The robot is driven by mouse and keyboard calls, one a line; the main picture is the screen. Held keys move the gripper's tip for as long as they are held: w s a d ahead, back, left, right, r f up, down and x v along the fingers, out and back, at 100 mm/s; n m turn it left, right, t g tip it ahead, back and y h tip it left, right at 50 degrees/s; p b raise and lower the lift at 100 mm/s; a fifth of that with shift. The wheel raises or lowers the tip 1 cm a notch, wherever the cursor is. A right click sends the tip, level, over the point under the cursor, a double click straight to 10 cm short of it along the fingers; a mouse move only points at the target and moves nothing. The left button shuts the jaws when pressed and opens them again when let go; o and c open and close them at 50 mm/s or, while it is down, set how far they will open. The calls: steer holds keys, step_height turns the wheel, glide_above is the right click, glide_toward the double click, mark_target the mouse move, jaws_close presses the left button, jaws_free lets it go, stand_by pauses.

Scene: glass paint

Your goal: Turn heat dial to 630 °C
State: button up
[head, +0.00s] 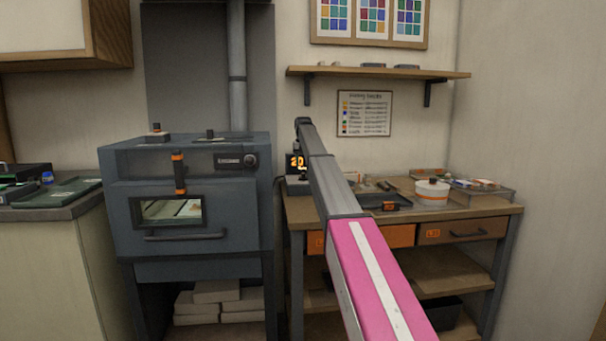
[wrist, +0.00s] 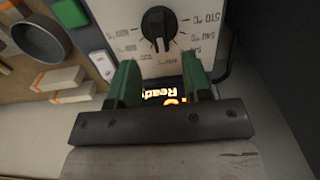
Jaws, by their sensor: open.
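The heat dial (wrist: 159,25) is a round black knob on a pale control panel (wrist: 125,12), at the top of the wrist view. Temperature marks ring it, upside down and too small to read surely. I cannot tell its setting. My gripper (wrist: 160,78) has two green fingers, spread apart with nothing between them. The fingertips point toward the panel's edge and stay short of the dial in the picture. In the head view, the lit display (head: 296,162) shows beside my arm, which hides the dial.
A wooden workbench (head: 465,209) carries a white pot (head: 432,193) and trays to the right. A blue-grey kiln (head: 120,180) stands at left. A shelf (head: 380,72) hangs above. In the wrist view, a dark round container (wrist: 40,38) and pale blocks (wrist: 62,85) lie left of the panel.

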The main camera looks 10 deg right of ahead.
mark_target(303, 177)
step_height(303, 177, down, 6)
steer(key=shift+r, duration=0.25)
jaws_close()
steer(key=shift+m, duration=2.9)
jaws_free()
